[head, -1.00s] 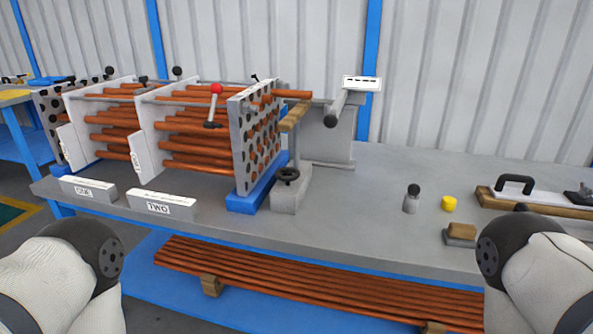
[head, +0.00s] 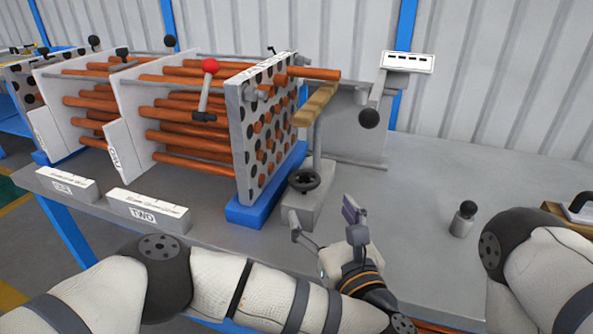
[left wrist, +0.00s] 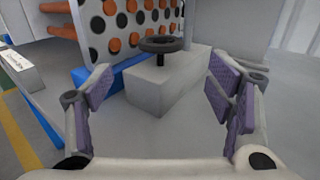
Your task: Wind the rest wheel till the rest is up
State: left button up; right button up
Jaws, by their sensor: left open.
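The rest wheel (head: 304,181) is a small dark handwheel on top of a grey block (head: 300,208) on the bench. It also shows in the left wrist view (left wrist: 160,44), beyond and above the fingertips. The rest (head: 316,103) is a wooden bar on a grey post behind the wheel, with a copper tube (head: 314,72) just above it; I cannot tell whether they touch. My left gripper (head: 325,222) is open and empty, in front of the block and apart from the wheel. In the left wrist view its padded fingers (left wrist: 163,98) stand either side of the block. My right gripper is out of view.
The perforated plate (head: 262,125) with copper tubes stands left of the wheel on a blue base (head: 258,205). A grey stand (head: 360,135) with a black-knobbed handle (head: 369,118) is behind. A small knobbed post (head: 464,218) stands right; the bench between is clear.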

aim_at(304, 181)
pick_arm(q)
jog(key=w+f+b, duration=0.1)
jog(key=b, duration=0.1)
jog(key=w+a+f+b, duration=0.1)
jog(key=w+b, duration=0.1)
jog(key=b, duration=0.1)
jog(key=w, duration=0.2)
jog(key=w+a+r, duration=0.1)
jog(key=w, duration=0.1)
jog(key=w+a+r, duration=0.1)
jog(key=w, duration=0.1)
jog(key=shift+w+p, duration=0.3)
jog(key=shift+w+a, duration=0.1)
jog(key=shift+w, duration=0.4)
jog(key=c, duration=1.2)
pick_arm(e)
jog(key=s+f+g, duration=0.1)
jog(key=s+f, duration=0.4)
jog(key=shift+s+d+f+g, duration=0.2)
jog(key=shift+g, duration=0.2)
